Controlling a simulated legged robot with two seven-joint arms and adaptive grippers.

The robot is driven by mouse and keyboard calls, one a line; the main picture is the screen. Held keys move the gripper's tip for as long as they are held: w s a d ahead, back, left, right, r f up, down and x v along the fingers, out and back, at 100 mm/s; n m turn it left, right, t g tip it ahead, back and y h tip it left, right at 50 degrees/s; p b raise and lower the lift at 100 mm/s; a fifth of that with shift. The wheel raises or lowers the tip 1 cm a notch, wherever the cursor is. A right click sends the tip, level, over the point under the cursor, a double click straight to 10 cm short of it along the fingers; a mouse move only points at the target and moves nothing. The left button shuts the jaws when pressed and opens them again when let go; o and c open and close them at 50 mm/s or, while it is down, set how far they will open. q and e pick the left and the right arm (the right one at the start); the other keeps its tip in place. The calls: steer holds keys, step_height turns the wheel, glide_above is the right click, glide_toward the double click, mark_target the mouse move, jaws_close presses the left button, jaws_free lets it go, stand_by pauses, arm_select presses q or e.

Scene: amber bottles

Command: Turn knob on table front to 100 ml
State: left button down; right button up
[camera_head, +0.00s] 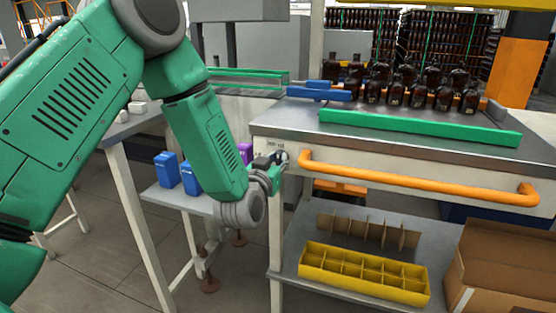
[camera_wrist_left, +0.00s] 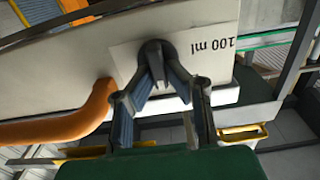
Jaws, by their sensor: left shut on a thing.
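The knob (camera_wrist_left: 155,47) is small and dark, on the pale front panel of the table (camera_head: 350,165), near its left corner. My left gripper (camera_head: 279,160) reaches it from the left. In the left wrist view my left gripper (camera_wrist_left: 160,75) has its fingers closed on the knob and covers part of it. A white label (camera_wrist_left: 205,50) beside the knob reads "100 ml", upside down in that view. The knob's pointing direction is hidden by the fingers. My right gripper is out of view.
An orange handle bar (camera_head: 415,180) runs along the table front, close to the gripper's right; its end also shows in the left wrist view (camera_wrist_left: 85,115). Amber bottles (camera_head: 400,85) stand on the table. A yellow divided crate (camera_head: 362,275) sits on the shelf below. Blue boxes (camera_head: 167,170) stand left.

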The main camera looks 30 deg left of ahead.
arm_select(q)
steer(key=shift+a, duration=0.1)
steer(key=shift+s+a+f+n+b, duration=0.2)
steer(key=shift+n+b, duration=0.65)
steer(key=shift+n, duration=2.1)
steer(key=shift+w+a+f+n+b, duration=0.1)
steer(key=shift+f+n+b, duration=0.5)
steer(key=shift+n, duration=2.4)
steer(key=shift+s+a+r+n+b, duration=0.15)
steer(key=shift+n+b, duration=0.95)
steer(key=shift+n, duration=1.85)
steer(key=shift+f, duration=0.2)
steer(key=c, duration=1.6)
jaws_free()
steer(key=shift+a+r, duration=0.1)
steer(key=shift+r, duration=0.05)
